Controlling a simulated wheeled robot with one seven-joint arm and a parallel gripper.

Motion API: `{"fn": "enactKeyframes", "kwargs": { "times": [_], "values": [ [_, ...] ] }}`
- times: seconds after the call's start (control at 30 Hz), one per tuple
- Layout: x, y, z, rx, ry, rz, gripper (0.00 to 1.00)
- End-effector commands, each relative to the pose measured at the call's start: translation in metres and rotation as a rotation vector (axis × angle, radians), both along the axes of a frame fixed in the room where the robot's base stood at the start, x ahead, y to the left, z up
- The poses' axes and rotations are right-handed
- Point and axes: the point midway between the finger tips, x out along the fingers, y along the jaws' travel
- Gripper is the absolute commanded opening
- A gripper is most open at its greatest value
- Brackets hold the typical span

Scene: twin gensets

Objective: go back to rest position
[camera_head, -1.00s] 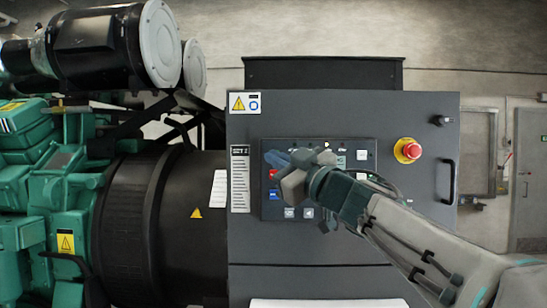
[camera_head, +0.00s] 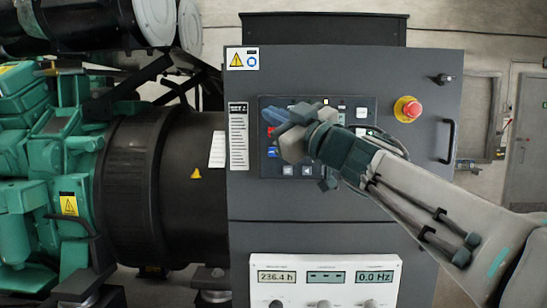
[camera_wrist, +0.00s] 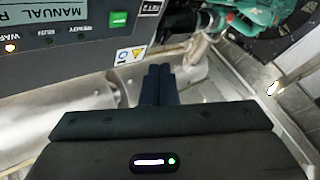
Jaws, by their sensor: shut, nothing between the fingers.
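My gripper (camera_head: 278,119) is in front of the control panel (camera_head: 290,171) on the dark grey genset cabinet (camera_head: 330,206). In the head view my gripper and wrist cover much of the panel's middle. In the wrist view the gripper's fingers (camera_wrist: 159,85) are together with nothing between them. That view shows them below a display reading "MANUAL" (camera_wrist: 65,12), with a green button (camera_wrist: 119,19) beside it. I cannot tell the exact gap between fingertips and panel.
A red emergency stop (camera_head: 407,109) and a black handle (camera_head: 448,142) stick out to the right of the panel. A white meter box (camera_head: 325,290) is below. The green engine (camera_head: 45,165) and black generator housing (camera_head: 145,190) stand at left. A door (camera_head: 527,150) is far right.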

Motion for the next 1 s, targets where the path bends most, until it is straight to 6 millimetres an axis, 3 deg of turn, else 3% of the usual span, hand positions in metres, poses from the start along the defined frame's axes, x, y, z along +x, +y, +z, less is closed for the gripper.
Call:
{"fn": "enactKeyframes", "kwargs": {
  "times": [0.13,0.23,0.37,0.47,0.6,0.8,0.9,1.0],
  "values": [
    [0.006,-0.02,-0.013,0.033,0.045,-0.098,0.0],
    [0.013,-0.052,-0.04,0.076,0.131,-0.251,0.0],
    [0.011,-0.099,-0.098,0.108,0.312,-0.471,0.0],
    [-0.002,-0.13,-0.154,0.11,0.483,-0.617,0.0],
    [-0.041,-0.159,-0.241,0.08,0.765,-0.771,0.0],
    [-0.128,-0.169,-0.359,-0.005,1.207,-0.863,0.0],
    [-0.17,-0.163,-0.399,-0.044,1.393,-0.853,0.0],
    [-0.202,-0.155,-0.424,-0.075,1.523,-0.827,0.0]
  ]
}}
